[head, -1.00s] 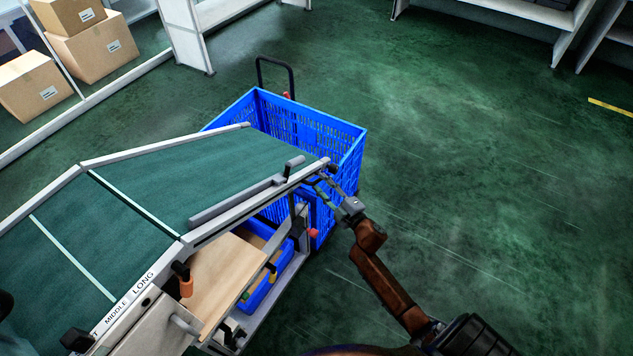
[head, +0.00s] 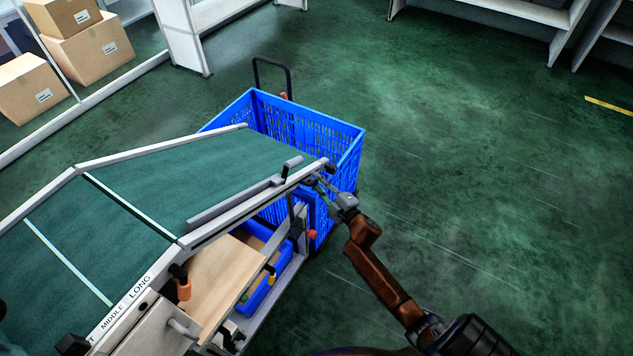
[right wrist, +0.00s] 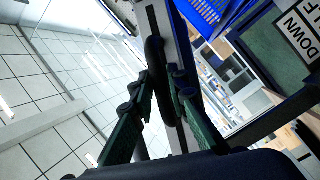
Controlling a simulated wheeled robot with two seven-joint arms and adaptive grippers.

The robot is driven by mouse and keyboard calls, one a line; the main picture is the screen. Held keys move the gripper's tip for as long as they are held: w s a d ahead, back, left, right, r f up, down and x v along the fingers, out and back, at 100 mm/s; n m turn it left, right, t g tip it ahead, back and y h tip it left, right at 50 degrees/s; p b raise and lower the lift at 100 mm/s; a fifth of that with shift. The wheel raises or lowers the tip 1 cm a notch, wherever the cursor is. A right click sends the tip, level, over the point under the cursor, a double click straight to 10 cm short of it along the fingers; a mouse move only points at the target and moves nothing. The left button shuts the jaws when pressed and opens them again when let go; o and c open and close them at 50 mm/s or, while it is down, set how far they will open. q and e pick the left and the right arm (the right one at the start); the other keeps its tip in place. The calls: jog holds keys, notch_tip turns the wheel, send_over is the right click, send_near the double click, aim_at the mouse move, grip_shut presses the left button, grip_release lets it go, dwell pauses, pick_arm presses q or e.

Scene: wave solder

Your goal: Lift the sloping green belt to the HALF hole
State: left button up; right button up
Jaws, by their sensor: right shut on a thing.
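The sloping green belt (head: 220,175) runs from the left of the head view up to its outer end over a blue crate. Its pale side rail carries a grey bar (head: 245,195) and ends at a dark knob. My right gripper (head: 321,183) is at that outer end, just below the corner. In the right wrist view, its fingers (right wrist: 160,112) are shut on a black rounded handle (right wrist: 155,65). A sign reading DOWN (right wrist: 300,32) is partly cut off there. The HALF hole cannot be made out. My left gripper is not clearly in view.
The blue crate (head: 348,150) stands under the belt's end, with a black trolley handle (head: 272,62) behind. An orange-handled clamp (head: 183,287) and a wooden board (head: 215,280) are under the belt. Cardboard boxes (head: 95,58) stand at upper left. The floor at right is clear.

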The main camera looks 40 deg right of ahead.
grip_shut()
jog(key=shift+d+r, duration=0.1)
jog(key=shift+r, duration=0.2)
jog(key=r, duration=0.1)
jog(key=r+p, duration=0.1)
jog(key=d, duration=0.1)
jog(key=shift+w+d+r+n, duration=0.1)
jog(key=shift+w+r+n, duration=0.2)
jog(key=shift+r+n, duration=0.1)
jog(key=shift+r, duration=0.1)
pick_arm(q)
jog(key=s, duration=0.1)
jog(key=s+f, duration=0.1)
jog(key=s, duration=0.1)
jog(key=shift+s+a+f, duration=0.1)
jog(key=shift+a+f, duration=0.05)
jog(key=shift+f, duration=0.15)
pick_arm(e)
jog(key=o, duration=0.9)
grip_release()
